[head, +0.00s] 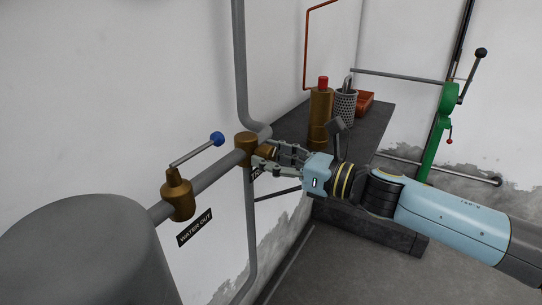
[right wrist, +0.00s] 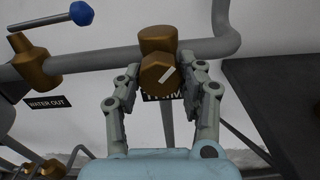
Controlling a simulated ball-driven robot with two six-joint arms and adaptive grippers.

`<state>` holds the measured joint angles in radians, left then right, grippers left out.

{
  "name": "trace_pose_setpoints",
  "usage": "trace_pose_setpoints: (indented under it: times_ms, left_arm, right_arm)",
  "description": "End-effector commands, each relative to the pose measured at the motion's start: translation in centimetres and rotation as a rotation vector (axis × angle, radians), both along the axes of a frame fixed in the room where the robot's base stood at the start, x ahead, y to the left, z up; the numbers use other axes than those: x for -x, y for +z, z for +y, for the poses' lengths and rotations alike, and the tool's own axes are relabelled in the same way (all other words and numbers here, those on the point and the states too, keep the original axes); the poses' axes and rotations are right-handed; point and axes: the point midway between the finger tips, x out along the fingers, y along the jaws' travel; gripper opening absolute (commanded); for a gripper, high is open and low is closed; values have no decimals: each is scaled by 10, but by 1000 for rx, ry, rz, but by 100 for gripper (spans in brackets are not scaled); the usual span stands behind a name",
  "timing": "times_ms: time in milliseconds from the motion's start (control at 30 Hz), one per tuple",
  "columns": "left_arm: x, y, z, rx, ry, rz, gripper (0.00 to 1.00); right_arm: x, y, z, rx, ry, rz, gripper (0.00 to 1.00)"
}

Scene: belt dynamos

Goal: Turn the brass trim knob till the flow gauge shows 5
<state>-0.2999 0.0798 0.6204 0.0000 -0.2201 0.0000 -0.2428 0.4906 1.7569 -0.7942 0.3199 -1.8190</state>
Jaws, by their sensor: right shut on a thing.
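The brass trim knob (head: 266,152) sits on a brass valve body (head: 246,143) on the grey wall pipe. In the right wrist view the knob (right wrist: 153,79) shows a white mark tilted up to the right. My right gripper (head: 272,155) is shut on the knob, one finger on each side in the right wrist view (right wrist: 160,84). A dark label below the knob is partly hidden. No flow gauge face shows in either view. My left gripper is not in view.
A brass valve (head: 178,195) with a blue-ended lever (head: 216,139) stands on the same pipe, above a "WATER OUT" label (head: 195,227). A grey tank (head: 85,250) is at lower left. A dark bench (head: 375,135) holds a brass cylinder (head: 320,110) and a mesh cup (head: 345,107).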

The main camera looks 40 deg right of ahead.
Motion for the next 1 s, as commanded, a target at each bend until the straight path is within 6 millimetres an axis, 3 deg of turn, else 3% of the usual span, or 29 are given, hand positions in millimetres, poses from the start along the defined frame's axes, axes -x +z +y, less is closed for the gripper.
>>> trace_pose_setpoints:
  times_ms: [1000]
  left_arm:
    - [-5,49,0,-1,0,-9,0]
  right_arm:
    - [0,4,2,-868,-1,359,7]
